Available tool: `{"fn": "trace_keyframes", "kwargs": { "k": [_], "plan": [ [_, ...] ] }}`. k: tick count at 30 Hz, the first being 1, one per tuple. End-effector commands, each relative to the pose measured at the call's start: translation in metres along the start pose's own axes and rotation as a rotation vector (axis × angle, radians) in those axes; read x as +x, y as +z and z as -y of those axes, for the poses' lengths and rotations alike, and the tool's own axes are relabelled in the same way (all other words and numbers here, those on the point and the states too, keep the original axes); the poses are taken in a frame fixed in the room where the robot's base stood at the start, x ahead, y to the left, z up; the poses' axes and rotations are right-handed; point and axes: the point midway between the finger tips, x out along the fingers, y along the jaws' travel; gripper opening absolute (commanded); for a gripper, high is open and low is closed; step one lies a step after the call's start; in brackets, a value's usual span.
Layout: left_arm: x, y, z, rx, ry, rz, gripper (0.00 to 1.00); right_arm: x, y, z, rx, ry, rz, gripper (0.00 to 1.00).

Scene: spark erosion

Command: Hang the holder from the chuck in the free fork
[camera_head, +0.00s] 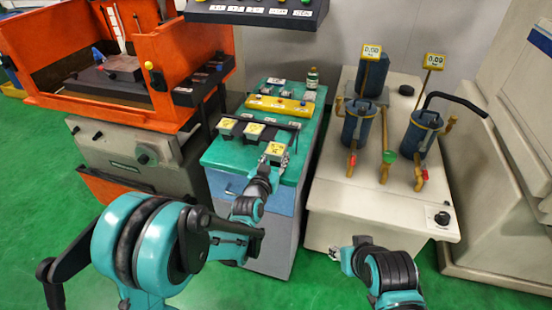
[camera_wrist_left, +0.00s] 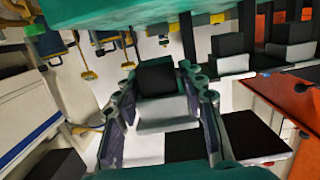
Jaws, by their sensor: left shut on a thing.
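My left gripper (camera_head: 273,160) is shut on a holder (camera_head: 276,149) with a yellow label, near the right end of a dark fork rack (camera_head: 268,121) on the teal cabinet top. In the left wrist view the fingers (camera_wrist_left: 160,105) stand on both sides of the holder's dark and pale block (camera_wrist_left: 157,80). Two other holders with yellow labels, a left one (camera_head: 227,126) and a middle one (camera_head: 254,131), hang at the rack to the left. I cannot tell whether the held holder touches a fork. My right gripper (camera_head: 338,255) is low, before the pale cabinet; its jaws are unclear.
A yellow block (camera_head: 278,105) and a small bottle (camera_head: 312,78) stand behind the rack. The orange machine tank (camera_head: 190,50) is at the left. A pale cabinet (camera_head: 330,215) with blue filter canisters (camera_head: 360,125) stands at the right. A control panel (camera_head: 258,12) overhangs the back.

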Motion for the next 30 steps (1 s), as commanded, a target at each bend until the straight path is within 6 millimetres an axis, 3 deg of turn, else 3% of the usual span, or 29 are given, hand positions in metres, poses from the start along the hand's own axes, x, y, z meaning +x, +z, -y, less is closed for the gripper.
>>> {"fn": "trace_keyframes", "kwargs": {
  "k": [17, 30],
  "plan": [
    [0.001, 0.0, 0.0, 0.0, 0.0, -0.001, 0.0, 0.002, 0.001, 0.0, 0.0, 0.0, 0.0, 0.4],
    [0.017, -0.003, 0.0, 0.001, 0.0, -0.001, 0.0, 0.003, 0.002, 0.0, 0.0, 0.0, 0.0, 0.4]
  ]
}}
